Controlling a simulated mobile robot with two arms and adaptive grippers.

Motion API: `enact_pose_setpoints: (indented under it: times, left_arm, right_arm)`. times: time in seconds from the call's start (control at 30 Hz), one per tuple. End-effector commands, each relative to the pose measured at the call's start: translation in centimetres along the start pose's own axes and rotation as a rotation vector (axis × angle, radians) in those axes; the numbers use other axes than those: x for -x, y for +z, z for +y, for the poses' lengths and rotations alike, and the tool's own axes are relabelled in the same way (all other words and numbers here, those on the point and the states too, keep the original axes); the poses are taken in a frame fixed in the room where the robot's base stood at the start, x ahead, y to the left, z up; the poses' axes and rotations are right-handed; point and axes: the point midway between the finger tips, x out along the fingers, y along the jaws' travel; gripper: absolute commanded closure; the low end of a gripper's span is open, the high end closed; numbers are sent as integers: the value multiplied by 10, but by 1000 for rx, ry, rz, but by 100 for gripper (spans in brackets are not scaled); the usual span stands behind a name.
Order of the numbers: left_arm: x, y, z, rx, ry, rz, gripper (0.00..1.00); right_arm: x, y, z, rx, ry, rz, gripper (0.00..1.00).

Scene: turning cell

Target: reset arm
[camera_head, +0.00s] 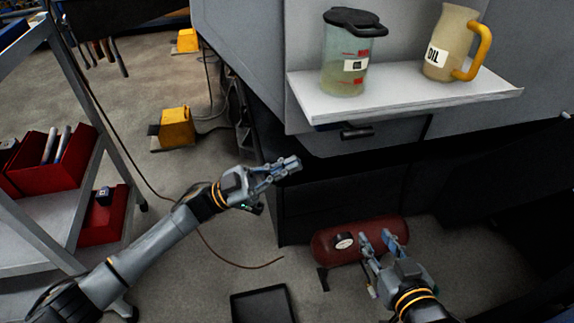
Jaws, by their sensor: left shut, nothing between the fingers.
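My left gripper (291,163) is at the end of the arm that comes in from the left. It is shut and empty, in the air in front of the dark lower part of the grey machine. My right gripper (382,238) is at the lower right, with its two fingers apart and nothing seen between them. It appears in front of the red air tank (330,246), hiding part of it. Whether it touches the tank cannot be told.
A white shelf (410,100) on the machine holds a lidded jug (345,62) and an oil jug (448,45) with a yellow handle. A grey rack (30,235) with red bins (62,160) stands left. A yellow pedal (176,127) and black tray (262,306) are on the floor.

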Motion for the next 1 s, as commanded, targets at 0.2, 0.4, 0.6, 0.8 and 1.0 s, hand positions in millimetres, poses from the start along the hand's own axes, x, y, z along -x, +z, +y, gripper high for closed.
enact_pose_setpoints:
  times: [0.2,0.4,0.6,0.8,1.0]
  left_arm:
    - [0,0,0,0,0,0,100]
    - [-1,0,1,-1,-11,1,100]
    - [-15,4,5,-22,-213,-20,100]
    - [0,5,1,-32,-580,-172,100]
    - [53,7,11,16,-870,-436,100]
  right_arm:
    - [0,0,0,0,0,-1,64]
    - [0,0,0,0,0,-2,64]
    - [0,0,0,0,0,-2,64]
    - [0,0,0,0,0,-1,64]
    - [0,0,0,0,0,-1,64]
